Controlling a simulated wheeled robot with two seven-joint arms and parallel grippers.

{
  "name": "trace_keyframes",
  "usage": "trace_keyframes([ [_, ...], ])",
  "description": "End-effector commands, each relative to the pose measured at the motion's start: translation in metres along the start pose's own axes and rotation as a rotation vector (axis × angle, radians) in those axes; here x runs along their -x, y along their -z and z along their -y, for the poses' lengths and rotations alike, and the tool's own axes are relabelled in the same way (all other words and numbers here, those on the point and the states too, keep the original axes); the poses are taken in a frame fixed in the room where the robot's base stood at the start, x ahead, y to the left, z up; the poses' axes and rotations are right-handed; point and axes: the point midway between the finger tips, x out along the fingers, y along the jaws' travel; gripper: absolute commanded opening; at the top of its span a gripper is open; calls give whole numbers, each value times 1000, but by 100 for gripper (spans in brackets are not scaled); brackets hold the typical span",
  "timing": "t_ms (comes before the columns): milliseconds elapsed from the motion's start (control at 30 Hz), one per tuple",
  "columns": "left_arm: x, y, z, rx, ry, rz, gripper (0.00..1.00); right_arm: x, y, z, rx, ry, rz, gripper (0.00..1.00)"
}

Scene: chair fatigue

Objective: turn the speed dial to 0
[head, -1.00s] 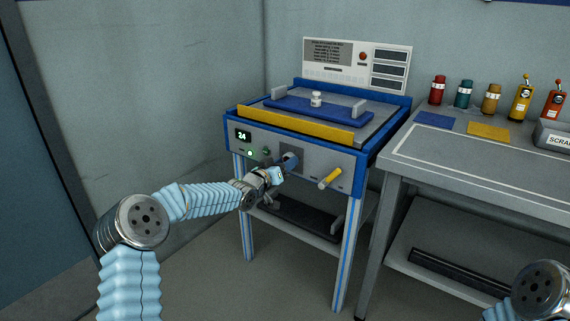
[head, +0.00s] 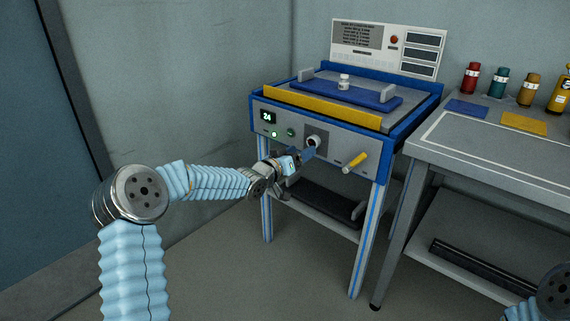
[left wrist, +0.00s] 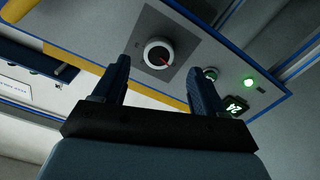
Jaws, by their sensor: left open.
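The speed dial (head: 314,142) is a round white knob on a dark square plate on the front of the blue-framed machine (head: 338,150). My left gripper (head: 305,153) is just in front of and below the dial. In the left wrist view its two fingers (left wrist: 160,80) are apart, with the dial between and beyond their tips, not gripped. My right gripper is out of view.
A yellow handle (head: 355,162) sticks out to the right of the dial. A green lamp (head: 275,134) and a green button (head: 291,132) sit to its left. A grey workbench (head: 490,160) with several bottles stands at the right.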

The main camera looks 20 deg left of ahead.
Motion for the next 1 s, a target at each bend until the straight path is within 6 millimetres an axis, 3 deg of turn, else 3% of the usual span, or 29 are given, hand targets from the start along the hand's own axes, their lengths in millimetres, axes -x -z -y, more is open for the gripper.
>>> trace_keyframes([
  [200,53,-1,1,0,2,1,72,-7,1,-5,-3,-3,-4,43],
  [400,80,-1,1,1,1,1,72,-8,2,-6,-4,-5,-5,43],
  [900,84,-1,0,2,0,1,72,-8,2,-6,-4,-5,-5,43],
  [1000,84,-8,0,11,3,14,72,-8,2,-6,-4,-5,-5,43],
])
